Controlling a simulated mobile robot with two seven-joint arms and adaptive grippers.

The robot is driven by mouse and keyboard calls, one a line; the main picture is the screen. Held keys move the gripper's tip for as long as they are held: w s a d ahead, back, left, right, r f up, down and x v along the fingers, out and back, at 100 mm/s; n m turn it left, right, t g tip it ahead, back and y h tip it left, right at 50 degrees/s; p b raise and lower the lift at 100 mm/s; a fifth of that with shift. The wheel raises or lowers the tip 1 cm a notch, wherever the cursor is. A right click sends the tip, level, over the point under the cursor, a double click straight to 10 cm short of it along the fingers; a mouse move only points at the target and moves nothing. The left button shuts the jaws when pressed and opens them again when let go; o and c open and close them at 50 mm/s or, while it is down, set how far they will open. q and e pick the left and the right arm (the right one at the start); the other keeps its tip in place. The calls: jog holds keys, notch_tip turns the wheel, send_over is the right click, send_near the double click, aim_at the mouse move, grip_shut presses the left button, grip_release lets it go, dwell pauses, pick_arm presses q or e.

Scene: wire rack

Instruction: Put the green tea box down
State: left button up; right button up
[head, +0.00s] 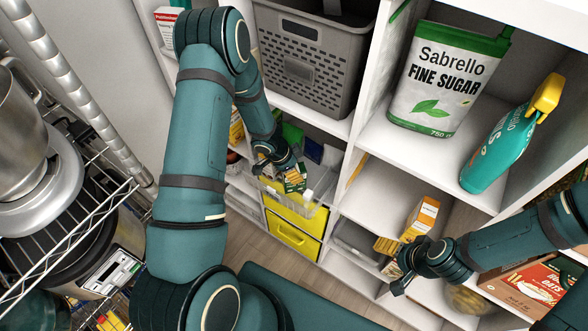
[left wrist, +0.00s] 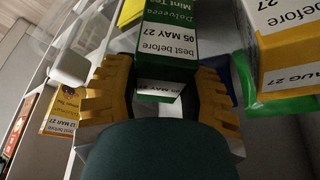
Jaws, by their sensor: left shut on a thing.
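The green tea box, labelled mint tea with a white best-before strip, shows in the left wrist view (left wrist: 170,28) between the yellow fingers of my left gripper (left wrist: 160,92). The gripper is shut on it. In the head view my left gripper (head: 283,172) is at a clear bin on the middle shelf unit, and part of the green box (head: 294,186) shows below it. I cannot tell whether the box touches anything underneath. My right gripper (head: 389,257) is at the lower right shelves, beside an orange and white box; its finger opening is unclear.
The clear bin (head: 312,214) stands above yellow drawers (head: 292,236). In the left wrist view, a yellow and white box (left wrist: 284,45) is close at right and another box (left wrist: 62,112) is at left. A grey basket (head: 310,65) is above; a wire rack is at left.

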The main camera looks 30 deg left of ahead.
pick_arm(q)
jog(key=shift+f, duration=0.1)
jog(key=shift+f+b, duration=0.4)
jog(key=shift+f, duration=0.2)
jog(key=o, duration=1.3)
jog(key=shift+r, duration=0.1)
jog(key=shift+c, duration=0.2)
